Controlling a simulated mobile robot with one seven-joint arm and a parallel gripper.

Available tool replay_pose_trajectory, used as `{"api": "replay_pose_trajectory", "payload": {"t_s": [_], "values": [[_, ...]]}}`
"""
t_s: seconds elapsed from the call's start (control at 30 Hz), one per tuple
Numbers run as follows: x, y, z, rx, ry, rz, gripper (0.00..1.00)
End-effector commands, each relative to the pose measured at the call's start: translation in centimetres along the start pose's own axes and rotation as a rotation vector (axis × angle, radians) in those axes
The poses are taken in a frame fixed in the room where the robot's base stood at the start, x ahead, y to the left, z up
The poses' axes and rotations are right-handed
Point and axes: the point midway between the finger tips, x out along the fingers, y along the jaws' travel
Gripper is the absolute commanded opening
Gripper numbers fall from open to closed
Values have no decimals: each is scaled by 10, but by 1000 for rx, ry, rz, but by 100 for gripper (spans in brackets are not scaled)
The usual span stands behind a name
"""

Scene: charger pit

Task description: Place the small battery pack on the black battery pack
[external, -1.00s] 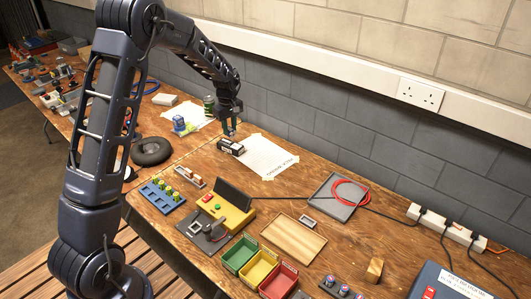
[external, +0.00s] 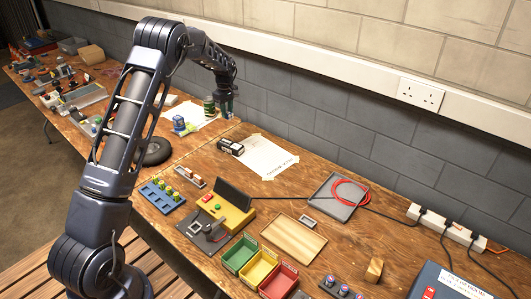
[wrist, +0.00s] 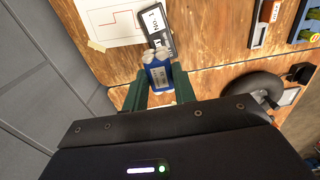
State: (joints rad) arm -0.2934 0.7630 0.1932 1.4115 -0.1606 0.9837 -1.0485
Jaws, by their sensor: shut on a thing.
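The small battery pack (wrist: 159,76) is blue with pale round cell ends. In the wrist view it sits between the green fingers of my gripper (wrist: 160,88), which is shut on it. In the external view my gripper (external: 225,108) is raised at the back of the bench, and the pack cannot be made out there. The black battery pack (external: 231,147), with a white label, lies on the bench at the left edge of the white sheet. It also shows in the wrist view (wrist: 168,42), partly hidden behind the held pack. The two packs look apart.
A white sheet (external: 268,158) is taped to the bench beside the black pack. A yellow device (external: 228,209) is in front. The wall runs along the back.

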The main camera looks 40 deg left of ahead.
Motion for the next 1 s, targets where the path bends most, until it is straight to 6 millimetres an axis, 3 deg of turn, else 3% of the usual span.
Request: {"api": "replay_pose_trajectory", "payload": {"t_s": [0.4,0.73,1.0], "values": [[85,0,0,0,0,0,2],[108,0,0,0,1,0,2],[141,0,0,1,0,0,2]]}}
